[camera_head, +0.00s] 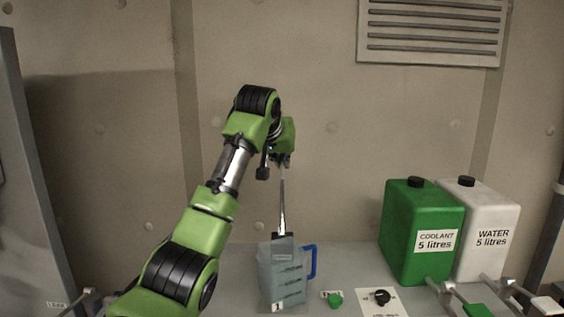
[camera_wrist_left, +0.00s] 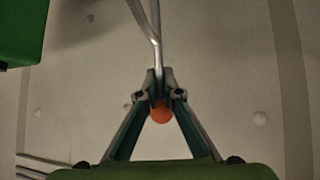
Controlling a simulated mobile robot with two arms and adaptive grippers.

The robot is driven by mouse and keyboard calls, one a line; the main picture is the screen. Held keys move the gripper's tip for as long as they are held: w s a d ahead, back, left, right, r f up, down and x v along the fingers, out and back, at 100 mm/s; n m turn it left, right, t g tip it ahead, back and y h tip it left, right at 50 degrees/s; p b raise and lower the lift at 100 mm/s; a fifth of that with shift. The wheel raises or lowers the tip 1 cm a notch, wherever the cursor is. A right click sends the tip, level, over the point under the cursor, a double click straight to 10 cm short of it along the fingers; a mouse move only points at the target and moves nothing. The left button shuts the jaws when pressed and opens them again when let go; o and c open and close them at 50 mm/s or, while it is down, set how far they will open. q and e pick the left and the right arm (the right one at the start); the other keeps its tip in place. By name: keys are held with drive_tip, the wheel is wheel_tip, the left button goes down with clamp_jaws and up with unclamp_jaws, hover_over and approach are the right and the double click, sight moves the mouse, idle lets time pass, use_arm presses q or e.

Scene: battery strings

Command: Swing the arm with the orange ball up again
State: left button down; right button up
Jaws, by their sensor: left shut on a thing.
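The arm is a slim silver rod (camera_head: 282,205) that stands nearly upright, its lower end at a black part by the mouth of the clear jug (camera_head: 283,275). It also shows in the left wrist view (camera_wrist_left: 155,38), where it forks toward the top. The orange ball (camera_wrist_left: 160,113) sits between my left fingers, just behind their tips; the gripper hides it in the head view. My left gripper (camera_wrist_left: 161,88) is shut on the arm at the ball. In the head view the left gripper (camera_head: 282,162) is above the jug. My right gripper is not in view.
A green coolant canister (camera_head: 408,235) and a white water canister (camera_head: 487,235) stand at right on the grey bench (camera_head: 345,262). A green knob (camera_head: 335,299) and a black knob (camera_head: 382,297) are in front. The jug has a blue handle (camera_head: 312,262). A vent (camera_head: 432,32) is on the wall.

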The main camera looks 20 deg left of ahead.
use_arm(q)
drive_tip(key=shift+w+a+r, duration=0.1)
drive_tip(key=shift+w, duration=0.2)
idle(0.4)
drive_tip(key=c, duration=2.2)
unclamp_jaws()
drive_tip(key=shift+w+f, duration=0.2)
drive_tip(key=shift+f, duration=0.05)
drive_tip(key=v, duration=1.2)
drive_tip(key=shift+w+a+r, duration=0.15)
drive_tip(key=shift+r, duration=0.05)
